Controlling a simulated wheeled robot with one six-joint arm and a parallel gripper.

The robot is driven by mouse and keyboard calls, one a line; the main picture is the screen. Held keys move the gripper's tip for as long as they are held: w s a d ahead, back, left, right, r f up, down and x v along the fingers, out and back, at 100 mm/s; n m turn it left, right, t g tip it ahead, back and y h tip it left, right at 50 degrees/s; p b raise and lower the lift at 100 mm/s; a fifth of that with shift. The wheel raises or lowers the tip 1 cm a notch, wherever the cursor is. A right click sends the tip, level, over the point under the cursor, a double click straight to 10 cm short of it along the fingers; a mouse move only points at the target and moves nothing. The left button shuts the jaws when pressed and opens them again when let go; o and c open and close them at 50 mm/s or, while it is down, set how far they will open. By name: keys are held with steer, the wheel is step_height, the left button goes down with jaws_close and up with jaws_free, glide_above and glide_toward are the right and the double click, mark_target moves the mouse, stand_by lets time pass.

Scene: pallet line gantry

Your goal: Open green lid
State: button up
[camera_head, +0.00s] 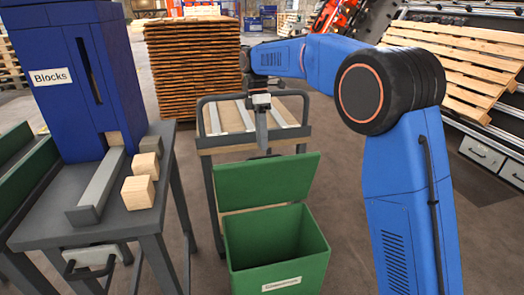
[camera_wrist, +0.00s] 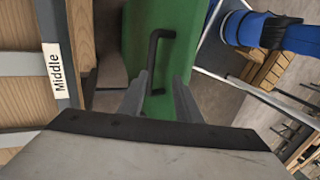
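The green lid (camera_head: 265,181) stands tilted up at the back of the green bin (camera_head: 278,240), and the bin's open top shows in front of it. My gripper (camera_head: 263,148) hangs at the lid's upper edge, on its far side. In the wrist view the lid (camera_wrist: 180,75) fills the middle, with a black bar handle (camera_wrist: 153,58) on it. My gripper's two fingers (camera_wrist: 160,98) are apart, with the near end of the handle between them. I cannot tell whether either finger touches the handle.
A cart (camera_head: 228,143) with wooden boards stands behind the lid; its "Middle" label (camera_wrist: 58,72) shows close by in the wrist view. A grey table (camera_head: 95,205) with wooden blocks (camera_head: 139,191) and the blue "Blocks" dispenser (camera_head: 72,90) is at left. Floor is free right of the bin.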

steer(key=shift+r, duration=2.1)
steer(key=shift+c, duration=0.7)
